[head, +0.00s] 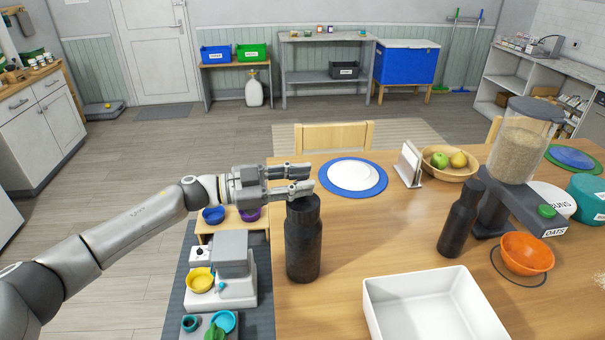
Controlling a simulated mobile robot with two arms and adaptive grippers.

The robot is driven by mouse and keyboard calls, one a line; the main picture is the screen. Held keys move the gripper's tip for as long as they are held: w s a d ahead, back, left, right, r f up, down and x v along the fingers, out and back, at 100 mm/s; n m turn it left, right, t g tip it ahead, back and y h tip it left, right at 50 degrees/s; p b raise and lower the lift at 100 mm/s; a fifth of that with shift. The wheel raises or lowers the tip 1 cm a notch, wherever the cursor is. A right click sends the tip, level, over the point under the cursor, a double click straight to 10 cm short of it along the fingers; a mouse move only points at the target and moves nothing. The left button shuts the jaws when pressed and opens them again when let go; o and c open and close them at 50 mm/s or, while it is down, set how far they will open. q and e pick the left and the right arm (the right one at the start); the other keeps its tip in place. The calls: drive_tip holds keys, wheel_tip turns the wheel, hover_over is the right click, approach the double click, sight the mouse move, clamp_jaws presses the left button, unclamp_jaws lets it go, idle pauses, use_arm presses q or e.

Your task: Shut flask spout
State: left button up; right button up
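A dark grey flask (304,245) stands upright on the wooden table near its left edge. My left gripper (312,178) reaches in from the left at the top of the flask. Its two fingers point right and are apart, with nothing seen between them. The lower finger overlaps the flask's top in the picture, and I cannot tell whether it touches. The spout is not clearly visible, so I cannot tell whether it is open or shut. My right gripper is not in view.
A second dark bottle (458,222) stands to the right, near a grain dispenser (517,145) and an orange bowl (527,252). A white bin (376,312) sits at the table's front. A blue-rimmed plate (353,176) lies behind the flask. The table between flask and second bottle is clear.

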use_arm(q)
drive_tip(key=shift+w+d, duration=0.15)
drive_tip(key=shift+d, duration=0.15)
clamp_jaws()
drive_tip(key=shift+s+m, duration=0.2)
drive_tip(key=shift+m, duration=0.2)
idle(0.3)
drive_tip(key=shift+s+d+f+m+b, duration=0.15)
drive_tip(key=shift+s+m+b, duration=0.15)
drive_tip(key=shift+m, duration=0.3)
drive_tip(key=shift+s+d+f+m+b, duration=0.15)
drive_tip(key=shift+m+b, duration=0.25)
drive_tip(key=shift+m, duration=0.2)
drive_tip(key=shift+s+f+m+b, duration=0.25)
drive_tip(key=shift+m+b, duration=0.25)
drive_tip(key=shift+m, duration=0.45)
drive_tip(key=shift+s+f+m+b, duration=0.15)
drive_tip(key=shift+s+m+b, duration=0.25)
drive_tip(key=shift+m, duration=0.55)
drive_tip(key=shift+w, duration=0.1)
